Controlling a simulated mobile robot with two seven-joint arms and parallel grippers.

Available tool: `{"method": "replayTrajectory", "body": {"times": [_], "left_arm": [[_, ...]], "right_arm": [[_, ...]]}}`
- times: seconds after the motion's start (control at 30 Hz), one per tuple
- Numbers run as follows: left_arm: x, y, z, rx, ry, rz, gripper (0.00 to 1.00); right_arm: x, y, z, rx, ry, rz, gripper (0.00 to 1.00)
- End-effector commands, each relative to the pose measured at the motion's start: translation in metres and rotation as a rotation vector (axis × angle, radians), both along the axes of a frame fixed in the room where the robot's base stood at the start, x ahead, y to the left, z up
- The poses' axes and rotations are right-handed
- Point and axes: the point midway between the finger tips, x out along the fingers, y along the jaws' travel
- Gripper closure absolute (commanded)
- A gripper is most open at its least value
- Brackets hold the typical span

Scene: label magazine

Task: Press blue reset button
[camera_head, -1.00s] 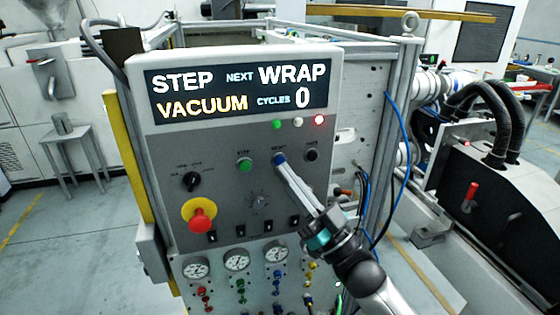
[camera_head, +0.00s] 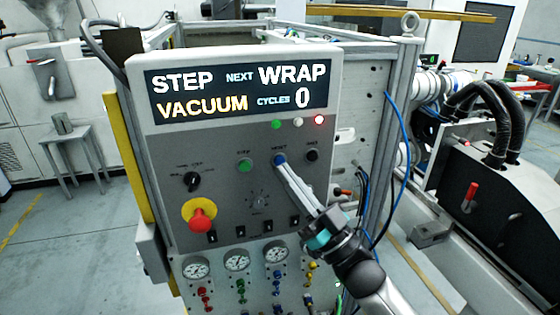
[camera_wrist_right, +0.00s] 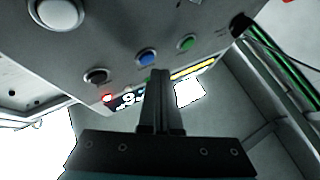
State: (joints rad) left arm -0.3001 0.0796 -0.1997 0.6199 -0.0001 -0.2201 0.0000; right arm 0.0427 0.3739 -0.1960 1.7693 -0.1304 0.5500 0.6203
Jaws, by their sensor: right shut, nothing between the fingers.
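The blue reset button (camera_head: 279,159) is on the grey control panel (camera_head: 165,150), right of the green button (camera_head: 245,165) and below the lamps. My right gripper (camera_head: 285,171) is shut and empty, with its fingertips just below the blue button in the head view. In the right wrist view the blue button (camera_wrist_right: 147,57) shows beyond the fingertips (camera_wrist_right: 159,73), slightly left of them. I cannot tell for sure whether the tips touch it. My left gripper is not in view.
A black button (camera_head: 311,156) sits just right of the blue one. A red emergency stop (camera_head: 201,219) and a black selector knob (camera_head: 191,181) are to the left. The display (camera_head: 237,90) reads STEP, NEXT WRAP, VACUUM, CYCLES 0. A red lamp (camera_head: 318,120) is lit.

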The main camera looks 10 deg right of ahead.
Motion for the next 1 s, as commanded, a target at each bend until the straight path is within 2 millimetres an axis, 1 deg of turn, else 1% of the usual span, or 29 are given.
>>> {"method": "replayTrajectory", "body": {"times": [0.37,0.67,1.0], "left_arm": [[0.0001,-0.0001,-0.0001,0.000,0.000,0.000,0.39],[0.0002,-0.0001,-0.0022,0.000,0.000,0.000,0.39],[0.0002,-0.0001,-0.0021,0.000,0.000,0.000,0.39]], "right_arm": [[0.0002,0.0000,0.0001,0.000,0.000,0.000,1.00],[0.0082,0.0005,0.0002,0.000,-0.001,0.001,1.00],[0.0087,0.0004,0.0000,0.000,0.000,0.000,1.00]]}}
